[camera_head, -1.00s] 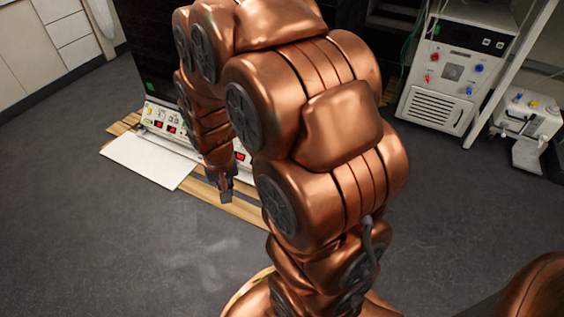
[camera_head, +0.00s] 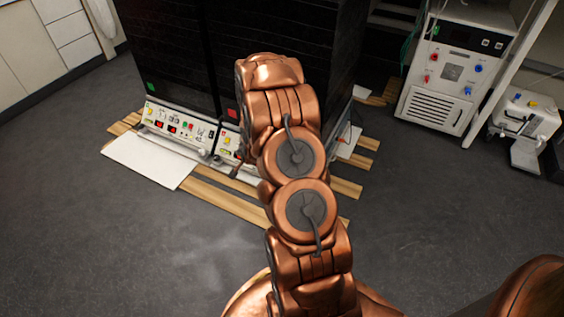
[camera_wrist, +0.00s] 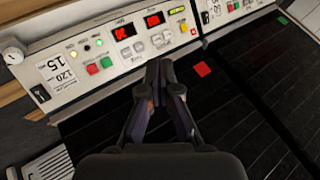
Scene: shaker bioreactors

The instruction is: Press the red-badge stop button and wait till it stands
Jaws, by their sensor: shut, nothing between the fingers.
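Two black shaker cabinets stand side by side in the head view. The right one carries a red badge (camera_head: 232,113), which also shows in the wrist view (camera_wrist: 202,69). Its white control panel (camera_wrist: 60,47) has a red button (camera_wrist: 92,68) next to a green button (camera_wrist: 106,62), lit red displays (camera_wrist: 123,33) and small indicator lights. My gripper (camera_wrist: 160,66) is shut and empty. In the wrist view its tips overlap the panel's edge, between the red button and the red badge, apart from the red button. In the head view my arm hides the gripper and part of this panel.
The left cabinet has a green badge (camera_head: 151,87) and a similar panel (camera_head: 178,126) close beside. A white board (camera_head: 150,160) and wooden slats (camera_head: 225,199) lie on the floor in front. A white instrument unit (camera_head: 447,75) stands at the right. The floor in front is open.

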